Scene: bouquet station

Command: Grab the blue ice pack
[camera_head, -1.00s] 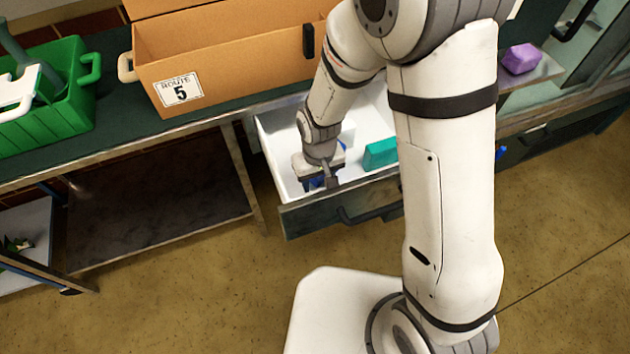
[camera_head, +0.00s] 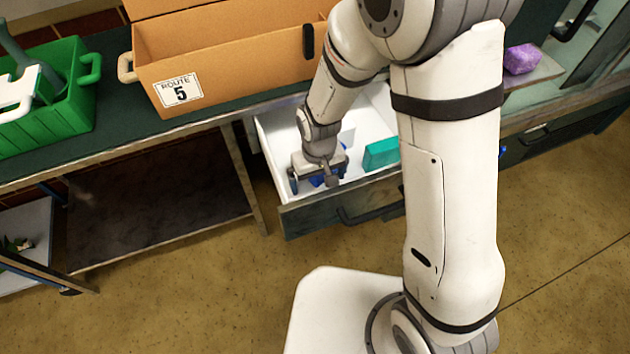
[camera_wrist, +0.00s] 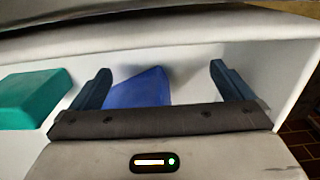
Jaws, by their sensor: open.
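The blue ice pack (camera_wrist: 140,88) lies in the open white drawer (camera_wrist: 180,58). In the wrist view it shows between my gripper's fingers, nearer the left one, with its lower part hidden behind the gripper body. My gripper (camera_wrist: 158,80) is open, its two dark blue fingers wide apart. In the head view my gripper (camera_head: 318,182) points down into the drawer (camera_head: 272,140), and only a small bit of the blue ice pack (camera_head: 317,181) shows under it. I cannot tell whether the fingers touch the pack.
A teal block (camera_head: 380,153) lies in the drawer to the right of my gripper; it also shows at left in the wrist view. The drawer walls are close around my gripper. An orange Route 5 box (camera_head: 225,60), a green crate (camera_head: 60,125) and a purple block (camera_head: 521,59) stand above.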

